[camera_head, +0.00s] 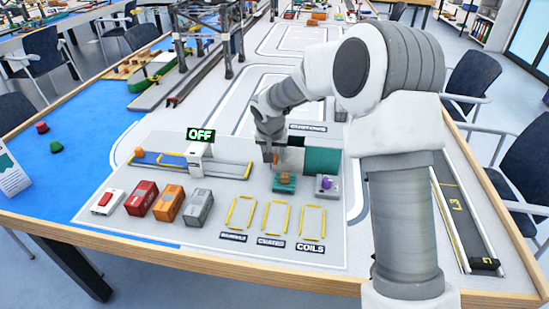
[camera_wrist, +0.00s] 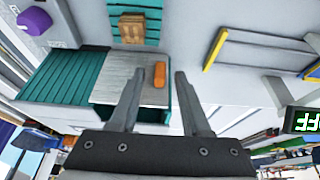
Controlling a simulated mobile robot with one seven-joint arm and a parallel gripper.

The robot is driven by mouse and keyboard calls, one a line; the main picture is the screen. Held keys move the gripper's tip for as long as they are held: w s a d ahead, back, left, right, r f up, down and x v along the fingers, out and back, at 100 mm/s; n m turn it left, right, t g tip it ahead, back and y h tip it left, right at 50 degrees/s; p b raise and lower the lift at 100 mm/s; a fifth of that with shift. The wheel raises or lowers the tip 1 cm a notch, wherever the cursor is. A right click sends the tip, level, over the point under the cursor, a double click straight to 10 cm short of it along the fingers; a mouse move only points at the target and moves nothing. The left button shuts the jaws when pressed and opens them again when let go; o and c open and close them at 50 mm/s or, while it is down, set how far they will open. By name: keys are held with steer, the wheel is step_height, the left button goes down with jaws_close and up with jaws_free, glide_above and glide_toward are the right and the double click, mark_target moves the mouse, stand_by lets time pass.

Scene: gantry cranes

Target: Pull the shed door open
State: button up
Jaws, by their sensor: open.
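The shed is a small teal block (camera_head: 322,160) near the middle of the table, with a dark area on its left part. In the wrist view its ribbed teal wall (camera_wrist: 62,75) is beside a plain grey door panel (camera_wrist: 118,85). An orange handle (camera_wrist: 160,75) shows near the panel's edge. My gripper (camera_wrist: 159,72) is open, with one finger on each side of the handle in the picture. Contact cannot be told. In the head view my gripper (camera_head: 270,155) is small and partly hidden, at the shed's left side.
A gate with an OFF sign (camera_head: 200,134) is to the left. Red, orange and grey containers (camera_head: 169,203) stand nearer the front.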

steer(key=shift+w+f, duration=0.1)
steer(key=shift+f, duration=0.15)
jaws_close()
stand_by(1.4)
